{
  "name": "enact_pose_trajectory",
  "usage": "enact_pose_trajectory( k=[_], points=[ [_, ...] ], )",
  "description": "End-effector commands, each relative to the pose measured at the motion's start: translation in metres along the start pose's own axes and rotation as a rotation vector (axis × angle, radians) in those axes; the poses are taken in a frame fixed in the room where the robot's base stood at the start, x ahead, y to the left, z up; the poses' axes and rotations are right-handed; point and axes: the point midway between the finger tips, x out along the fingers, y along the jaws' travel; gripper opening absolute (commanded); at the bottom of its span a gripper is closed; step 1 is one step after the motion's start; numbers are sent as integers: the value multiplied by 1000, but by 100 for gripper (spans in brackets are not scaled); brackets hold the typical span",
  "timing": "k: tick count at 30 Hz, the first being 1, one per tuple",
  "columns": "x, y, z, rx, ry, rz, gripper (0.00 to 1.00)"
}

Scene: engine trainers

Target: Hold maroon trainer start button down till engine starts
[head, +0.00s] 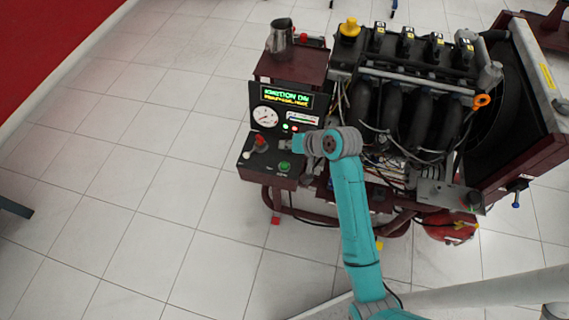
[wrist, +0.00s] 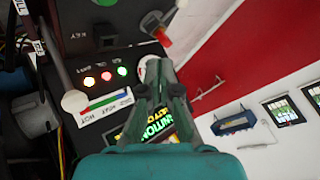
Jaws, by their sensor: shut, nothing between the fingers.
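The maroon trainer (head: 284,182) has a black control panel whose display (head: 286,97) reads "IGNITION ON" with a smaller line below. A green button (head: 284,166) sits low on the panel, and a red knob (head: 260,141) stands up to its left. My gripper (wrist: 162,62) is shut and empty in the wrist view, its fingers partly covering the display (wrist: 150,128) and the gauge (wrist: 146,70). In the head view my arm's teal end is over the panel's right side, near the green button; the fingertips are hard to make out. I cannot make out the green button in the wrist view.
The engine (head: 415,105) with hoses and wiring stands right of the panel, close to my arm. A metal jug (head: 281,38) stands on the trainer's top shelf. Small panel lights (wrist: 105,76) glow orange, red and green. Open tiled floor (head: 130,190) lies to the left.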

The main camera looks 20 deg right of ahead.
Motion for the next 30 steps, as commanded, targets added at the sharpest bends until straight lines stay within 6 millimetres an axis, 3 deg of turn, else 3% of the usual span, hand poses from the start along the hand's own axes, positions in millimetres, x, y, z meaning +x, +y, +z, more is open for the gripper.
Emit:
enact_pose_trajectory(
  k=[18, 30],
  points=[
    [49, 35, 36, 2, -1, 0, 0],
    [58, 42, 43, 0, 0, 0, 0]
  ],
)
